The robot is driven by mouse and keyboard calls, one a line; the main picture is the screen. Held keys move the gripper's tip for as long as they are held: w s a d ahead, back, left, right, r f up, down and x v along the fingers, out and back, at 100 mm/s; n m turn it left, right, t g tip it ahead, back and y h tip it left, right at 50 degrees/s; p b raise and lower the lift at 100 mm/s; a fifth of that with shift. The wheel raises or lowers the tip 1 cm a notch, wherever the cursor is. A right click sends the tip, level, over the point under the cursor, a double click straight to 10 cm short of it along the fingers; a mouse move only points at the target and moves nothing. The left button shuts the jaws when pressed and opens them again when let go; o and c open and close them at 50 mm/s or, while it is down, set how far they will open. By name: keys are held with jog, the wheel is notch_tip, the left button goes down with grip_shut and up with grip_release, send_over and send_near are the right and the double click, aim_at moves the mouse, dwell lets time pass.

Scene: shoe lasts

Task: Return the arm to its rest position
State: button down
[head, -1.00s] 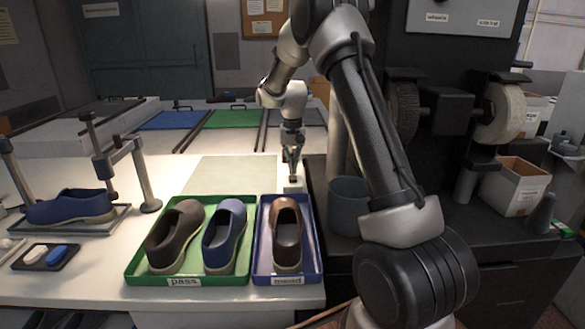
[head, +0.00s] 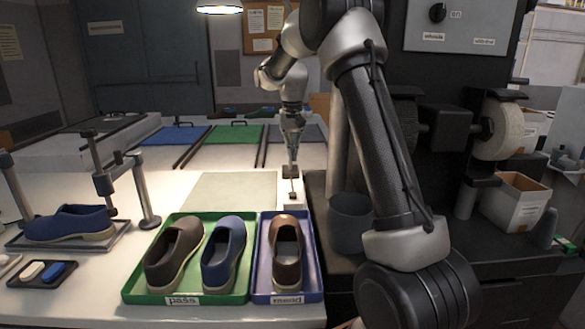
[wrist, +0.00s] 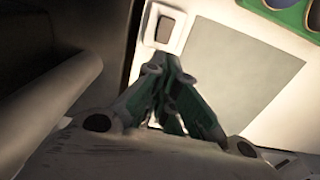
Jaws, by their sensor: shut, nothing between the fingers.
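My gripper (head: 291,174) hangs pointing down at the end of my arm, in the middle of the head view. Its fingers are together and empty. It is above a small white block with a dark top (head: 292,190) at the back right of the white table. In the wrist view the green-and-dark fingers (wrist: 158,62) converge, and the white block with its dark square (wrist: 164,30) shows just beyond them. A gap between fingertips and block seems to show in the head view.
A green tray (head: 213,295) labelled pass holds a brown and a blue shoe. A blue tray (head: 312,290) labelled mend holds one brown shoe. A blue shoe (head: 70,224) lies by a clamp stand at left. A dark bench with a grey bin (head: 350,222) stands right.

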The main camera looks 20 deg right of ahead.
jog(key=shift+r, duration=0.9)
